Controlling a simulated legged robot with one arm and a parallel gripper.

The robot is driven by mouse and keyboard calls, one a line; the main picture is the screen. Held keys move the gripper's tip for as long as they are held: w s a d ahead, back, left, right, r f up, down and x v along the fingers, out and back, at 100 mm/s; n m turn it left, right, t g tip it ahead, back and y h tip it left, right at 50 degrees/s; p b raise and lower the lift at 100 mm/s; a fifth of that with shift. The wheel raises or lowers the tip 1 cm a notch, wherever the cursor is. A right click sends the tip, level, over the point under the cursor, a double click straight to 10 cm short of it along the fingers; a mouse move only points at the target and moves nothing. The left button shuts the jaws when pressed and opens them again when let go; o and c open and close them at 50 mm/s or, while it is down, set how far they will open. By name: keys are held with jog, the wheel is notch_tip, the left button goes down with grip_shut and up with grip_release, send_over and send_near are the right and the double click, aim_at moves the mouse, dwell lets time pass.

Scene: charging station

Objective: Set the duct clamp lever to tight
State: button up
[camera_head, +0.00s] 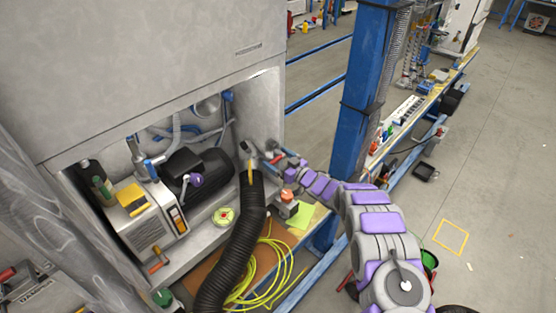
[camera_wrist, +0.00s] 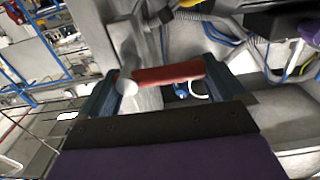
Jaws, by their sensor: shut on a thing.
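A red bar-shaped handle (camera_wrist: 172,74), which looks like the duct clamp lever, lies across between the two blue fingers of my gripper (camera_wrist: 160,80) in the wrist view. My gripper is shut on this handle. A round white end shows at the handle's left. In the head view my gripper (camera_head: 268,156) reaches the right side wall of the open cabinet, just above and right of the black corrugated duct (camera_head: 240,235). A yellow piece (camera_head: 250,170) shows at the duct's upper end. The clamp itself is small and partly hidden there, so I cannot tell the lever's setting.
The cabinet holds a white-and-grey unit (camera_head: 150,220) and a dark cylindrical motor (camera_head: 205,170). A yellow-green cable (camera_head: 262,268) lies coiled below the duct. A small orange-topped object (camera_head: 287,197) stands below my arm. A blue post (camera_head: 362,90) rises close behind my arm.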

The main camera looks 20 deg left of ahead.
jog(key=c, duration=0.4)
jog(key=shift+c, duration=0.2)
